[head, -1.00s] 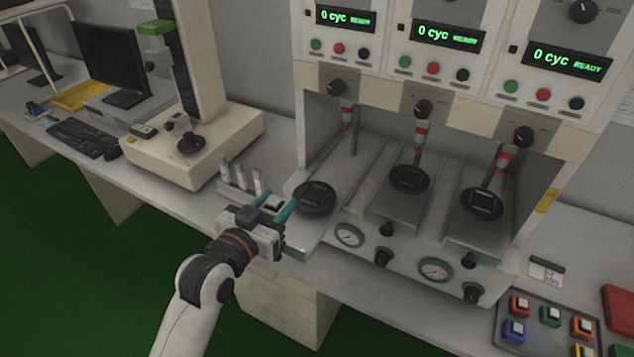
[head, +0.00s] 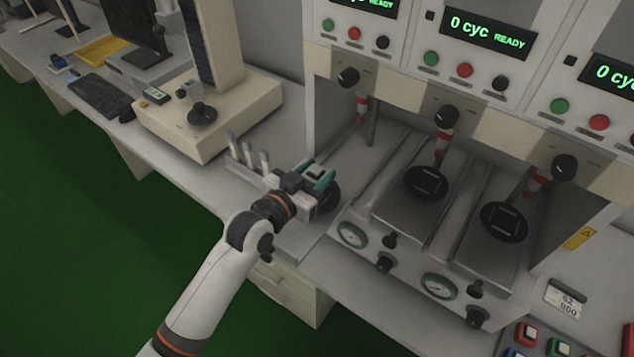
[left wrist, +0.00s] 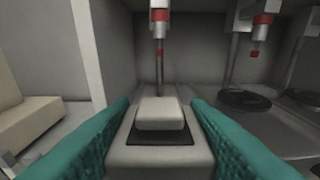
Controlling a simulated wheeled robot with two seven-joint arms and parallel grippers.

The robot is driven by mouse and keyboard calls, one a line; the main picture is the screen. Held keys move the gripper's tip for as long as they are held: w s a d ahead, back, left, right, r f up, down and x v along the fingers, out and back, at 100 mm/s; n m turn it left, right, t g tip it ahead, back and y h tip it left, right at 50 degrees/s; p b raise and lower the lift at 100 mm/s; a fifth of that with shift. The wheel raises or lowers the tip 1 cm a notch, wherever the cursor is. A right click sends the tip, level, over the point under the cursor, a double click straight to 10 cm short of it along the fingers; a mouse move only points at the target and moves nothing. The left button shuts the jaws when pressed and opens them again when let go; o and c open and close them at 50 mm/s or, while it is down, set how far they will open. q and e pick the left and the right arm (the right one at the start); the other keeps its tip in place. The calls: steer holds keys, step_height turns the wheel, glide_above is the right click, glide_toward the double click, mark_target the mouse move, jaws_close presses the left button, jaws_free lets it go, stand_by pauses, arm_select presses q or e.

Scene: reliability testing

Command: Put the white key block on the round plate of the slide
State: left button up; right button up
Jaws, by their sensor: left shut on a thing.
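The white key block (left wrist: 160,112) has a pale cap over a dark rim and a pale base. It sits between the teal fingers of my left gripper (head: 318,178), which is shut on it. In the head view the gripper is in front of the left station's round plate (head: 328,199), covering much of it. In the left wrist view the block hides what lies below it, so I cannot tell its height over the plate or whether they touch. My right gripper is not in view.
A red-and-white plunger (left wrist: 159,22) hangs beyond the block. Two more round plates, the middle one (head: 426,183) and the right one (head: 504,222), look empty. A rack of grey pegs (head: 248,156) stands left of the gripper. Coloured key blocks (head: 558,347) lie at the lower right.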

arm_select(q)
steer(key=f, duration=0.3)
steer(key=shift+w+d+f, duration=0.15)
steer(key=shift+w+f, duration=0.1)
steer(key=shift+f, duration=0.1)
steer(key=shift+s+f, duration=0.1)
steer(key=shift+f, duration=0.25)
steer(key=o, duration=1)
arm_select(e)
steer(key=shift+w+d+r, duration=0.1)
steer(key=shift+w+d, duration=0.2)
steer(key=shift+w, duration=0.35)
